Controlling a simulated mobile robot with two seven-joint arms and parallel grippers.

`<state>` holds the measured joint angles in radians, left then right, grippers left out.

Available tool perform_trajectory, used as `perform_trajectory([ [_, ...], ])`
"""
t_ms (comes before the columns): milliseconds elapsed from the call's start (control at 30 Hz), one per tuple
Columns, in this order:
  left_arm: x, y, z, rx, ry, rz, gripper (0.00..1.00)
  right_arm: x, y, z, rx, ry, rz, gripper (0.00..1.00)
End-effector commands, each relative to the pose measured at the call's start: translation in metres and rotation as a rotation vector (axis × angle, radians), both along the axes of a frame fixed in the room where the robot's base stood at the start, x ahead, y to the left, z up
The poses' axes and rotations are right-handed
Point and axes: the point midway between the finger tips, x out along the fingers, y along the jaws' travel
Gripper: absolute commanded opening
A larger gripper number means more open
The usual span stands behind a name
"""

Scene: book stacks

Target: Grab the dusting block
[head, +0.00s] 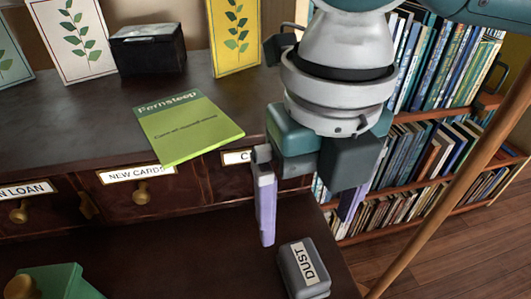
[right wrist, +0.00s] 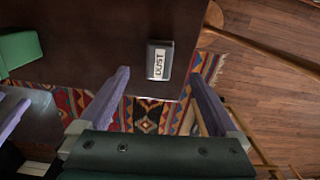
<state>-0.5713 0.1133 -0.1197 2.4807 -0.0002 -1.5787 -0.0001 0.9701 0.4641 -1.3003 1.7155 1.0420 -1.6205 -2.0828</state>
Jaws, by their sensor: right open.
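The dusting block (head: 304,268) is a small dark grey block with a white label reading DUST. It lies on the dark lower desk surface near its right edge. In the right wrist view the block (right wrist: 159,60) shows ahead, between the lines of the two fingers. My right gripper (head: 305,228) is open and empty, its lavender fingers wide apart above and behind the block, not touching it. Lavender finger parts of what looks like my left gripper (right wrist: 14,116) show at the left edge of the right wrist view; their opening is unclear.
A green booklet (head: 188,126) lies on the raised shelf above labelled drawers. A black box (head: 147,48) and plant cards (head: 234,35) stand behind. A green object (head: 58,281) is at the lower left. Bookshelves (head: 440,120) and a wooden pole (head: 455,190) are at the right.

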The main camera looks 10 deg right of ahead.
Motion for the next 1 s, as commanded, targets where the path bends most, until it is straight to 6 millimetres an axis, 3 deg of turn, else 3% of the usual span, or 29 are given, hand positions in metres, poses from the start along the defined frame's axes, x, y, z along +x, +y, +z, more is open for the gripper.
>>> perform_trajectory([
  [133, -0.004, 0.0, -0.011, 0.001, 0.011, -0.001, 0.5, -0.001, 0.0, -0.026, -0.001, 0.004, -0.002, 0.97],
  [367, -0.005, 0.002, -0.017, 0.007, 0.014, -0.005, 0.5, -0.002, 0.0, -0.049, -0.001, 0.002, -0.001, 0.97],
  [600, -0.005, 0.003, -0.03, 0.01, 0.013, -0.007, 0.5, -0.004, -0.001, -0.086, -0.001, 0.002, -0.002, 0.97],
  [867, -0.004, 0.003, -0.029, 0.01, 0.012, -0.007, 0.5, -0.004, -0.001, -0.091, -0.001, 0.0, 0.0, 0.97],
  [1000, -0.004, 0.002, -0.029, 0.009, 0.011, -0.007, 0.5, -0.004, -0.001, -0.091, -0.001, 0.0, 0.0, 0.84],
])
